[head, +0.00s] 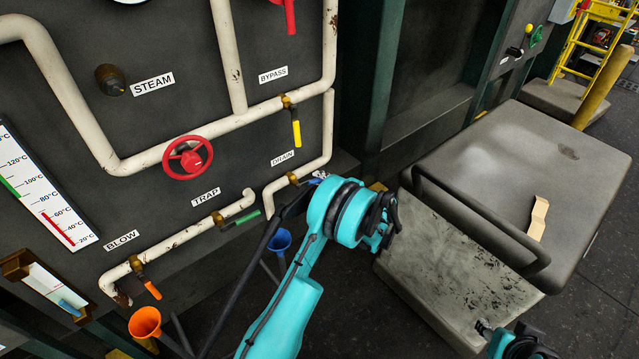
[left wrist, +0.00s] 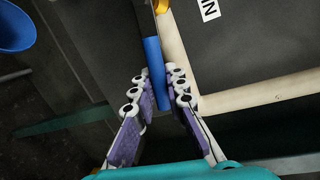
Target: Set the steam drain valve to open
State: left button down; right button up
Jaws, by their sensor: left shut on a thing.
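The drain valve shows in the head view as a small brass body (head: 292,178) on the white pipe below the DRAIN label (head: 282,158). In the left wrist view its blue lever (left wrist: 154,73) reaches from the brass part (left wrist: 161,6) and lies roughly alongside the pipe. My left gripper (left wrist: 160,92) is shut on the blue lever, with a finger on each side of it. In the head view my teal wrist hides most of this gripper and lever.
A blue funnel (head: 280,240) and an orange funnel (head: 145,322) stand below. A grey cart (head: 520,160) stands at the right.

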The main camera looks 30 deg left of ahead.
pick_arm(q)
jog(key=shift+r+n, duration=0.7)
jog(key=shift+n, duration=0.1)
jog(key=c, duration=1.5)
grip_release()
jog(key=shift+r, duration=0.1)
jog(key=shift+d+h, duration=0.1)
jog(key=shift+h, duration=0.2)
jog(key=v, duration=1.1)
jog(key=shift+s+d, duration=0.15)
jog(key=shift+d, duration=0.25)
